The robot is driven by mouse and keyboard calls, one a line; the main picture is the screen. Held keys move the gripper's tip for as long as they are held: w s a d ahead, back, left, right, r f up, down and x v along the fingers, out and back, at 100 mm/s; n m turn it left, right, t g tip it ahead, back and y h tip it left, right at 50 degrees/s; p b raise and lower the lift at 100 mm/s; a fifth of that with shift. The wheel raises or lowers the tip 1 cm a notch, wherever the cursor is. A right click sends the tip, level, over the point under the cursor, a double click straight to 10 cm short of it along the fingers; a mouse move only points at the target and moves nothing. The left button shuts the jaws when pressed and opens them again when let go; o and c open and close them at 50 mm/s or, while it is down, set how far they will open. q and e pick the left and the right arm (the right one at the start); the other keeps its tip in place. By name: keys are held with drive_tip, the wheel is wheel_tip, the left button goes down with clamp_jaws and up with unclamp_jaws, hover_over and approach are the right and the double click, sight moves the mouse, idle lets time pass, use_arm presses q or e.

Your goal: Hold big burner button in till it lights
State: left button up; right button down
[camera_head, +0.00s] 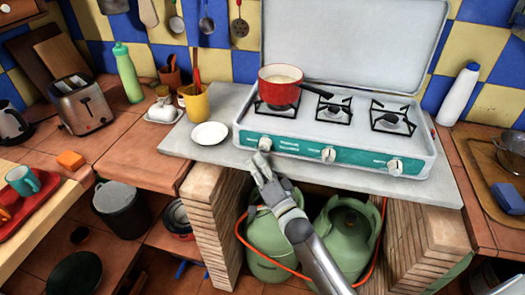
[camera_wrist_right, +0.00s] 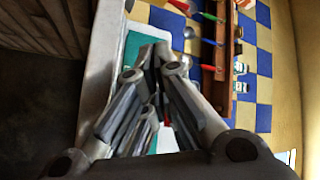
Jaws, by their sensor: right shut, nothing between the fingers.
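The white gas stove (camera_head: 345,118) stands on the grey counter slab with its lid up. Its teal front panel carries a left knob (camera_head: 264,143), a middle knob (camera_head: 328,154) and a right knob (camera_head: 394,165). No flame shows at the burners. My right gripper (camera_head: 261,160) is shut and empty, its fingertips just below the left knob; I cannot tell whether they touch it. In the right wrist view the closed fingers (camera_wrist_right: 152,58) point at the teal panel (camera_wrist_right: 132,50) and hide the knob. My left gripper is not in view.
A red pot (camera_head: 279,86) sits on the left burner, its handle pointing right. A white plate (camera_head: 209,133) and a yellow mug (camera_head: 195,103) stand left of the stove. Green gas bottles (camera_head: 345,235) with an orange hose fill the space under the slab.

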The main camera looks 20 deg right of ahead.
drive_tip(key=shift+w+d, duration=0.1)
drive_tip(key=shift+w, duration=0.05)
idle(0.5)
drive_tip(key=shift+w+d, duration=0.15)
drive_tip(key=shift+w, duration=0.05)
drive_tip(key=shift+w+d, duration=0.25)
drive_tip(key=shift+w, duration=0.1)
idle(0.7)
drive_tip(key=shift+s, duration=0.1)
idle(1.8)
drive_tip(key=shift+s+a+p, duration=0.35)
drive_tip(key=shift+s+a, duration=0.15)
drive_tip(key=shift+s, duration=0.15)
drive_tip(key=shift+s+a+p, duration=0.5)
drive_tip(key=shift+s+a, duration=0.2)
drive_tip(key=shift+s, duration=0.35)
drive_tip(key=shift+s+a+p, duration=0.5)
drive_tip(key=shift+s+a, duration=0.2)
drive_tip(key=shift+s, duration=0.3)
